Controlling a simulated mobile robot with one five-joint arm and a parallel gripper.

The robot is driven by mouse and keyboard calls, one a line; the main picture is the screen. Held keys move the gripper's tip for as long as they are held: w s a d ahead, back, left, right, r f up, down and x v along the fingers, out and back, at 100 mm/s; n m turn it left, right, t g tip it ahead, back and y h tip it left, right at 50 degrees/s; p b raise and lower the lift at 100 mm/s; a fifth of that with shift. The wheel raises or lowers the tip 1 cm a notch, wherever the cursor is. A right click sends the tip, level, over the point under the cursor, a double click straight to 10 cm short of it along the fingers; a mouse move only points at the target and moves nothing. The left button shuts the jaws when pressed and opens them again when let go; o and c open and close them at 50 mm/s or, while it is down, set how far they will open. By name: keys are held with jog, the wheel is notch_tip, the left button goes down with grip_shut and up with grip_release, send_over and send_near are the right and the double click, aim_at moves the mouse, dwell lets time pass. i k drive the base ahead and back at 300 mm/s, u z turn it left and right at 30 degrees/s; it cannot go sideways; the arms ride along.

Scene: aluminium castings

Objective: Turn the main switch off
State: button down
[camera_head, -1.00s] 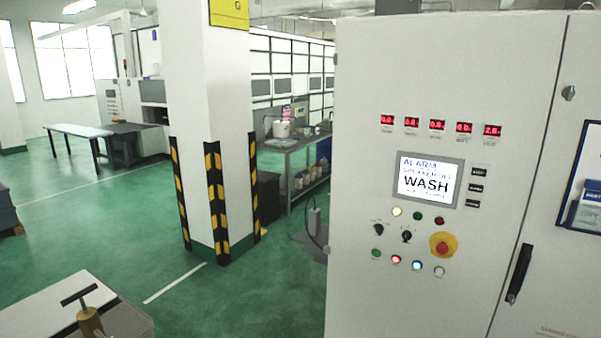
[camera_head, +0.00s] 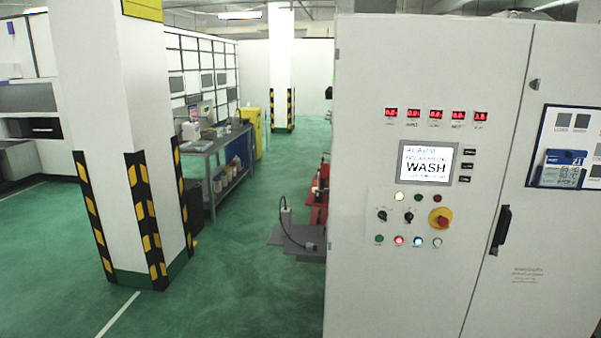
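A white control cabinet (camera_head: 385,270) fills the right half. On its left door is a red rotary knob on a yellow disc (camera_head: 440,218), which looks like a main switch. Its exact setting is too small to tell. Two black selector knobs (camera_head: 395,216) sit to its left, with a row of coloured buttons and lamps (camera_head: 408,240) below. A screen (camera_head: 427,162) above reads ALARM and WASH. Several red digit displays (camera_head: 436,114) are lit. My gripper is not in view.
A white pillar (camera_head: 105,110) with black and yellow guards stands at left. A workbench (camera_head: 215,148) is behind it. A grey plate with a cable (camera_head: 290,238) lies left of the cabinet. Green floor (camera_head: 235,290) is clear in front. The right door has a black handle (camera_head: 501,230).

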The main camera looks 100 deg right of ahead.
aim_at(326, 168)
jog(key=z, duration=4.95)
jog(key=i, duration=0.15)
jog(key=u, duration=1.55)
jog(key=i, duration=0.9)
jog(key=u, duration=1.1)
jog(key=i, duration=0.25)
jog(key=u, duration=0.15)
